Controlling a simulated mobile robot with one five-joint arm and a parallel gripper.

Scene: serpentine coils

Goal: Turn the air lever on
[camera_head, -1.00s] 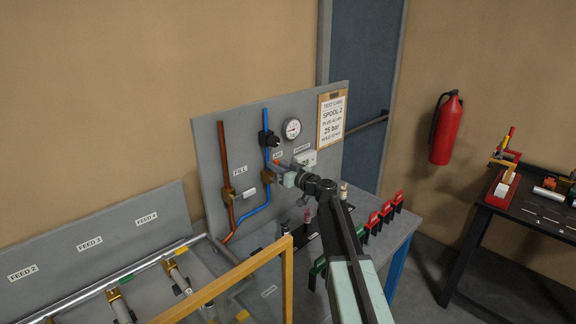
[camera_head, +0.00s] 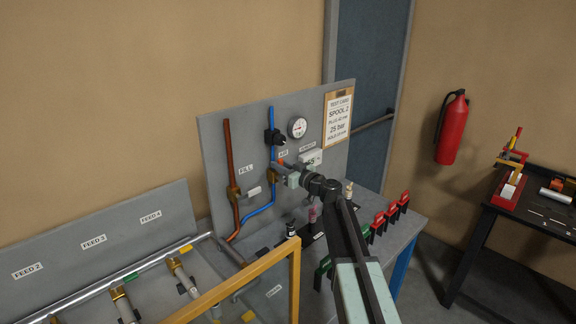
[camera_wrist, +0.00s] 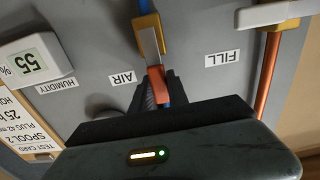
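The air lever (camera_wrist: 152,42) is a flat metal bar with an orange tip (camera_wrist: 157,84) on a brass valve (camera_wrist: 147,22), beside the AIR label. The wrist view shows the panel upside down. There the lever lies nearly along the blue pipe. My gripper (camera_wrist: 160,92) has its dark fingers on either side of the orange tip. A sliver of blue pipe shows beside the tip, and I cannot tell whether the fingers press on it. In the head view my gripper (camera_head: 287,177) is at the panel and hides part of the valve.
The fill lever (camera_wrist: 272,14) is close on the right in the wrist view. A humidity box (camera_wrist: 33,64) is on the left. In the head view a gauge (camera_head: 297,127) and black knob (camera_head: 274,138) are above my gripper. A yellow frame (camera_head: 245,277) stands in front.

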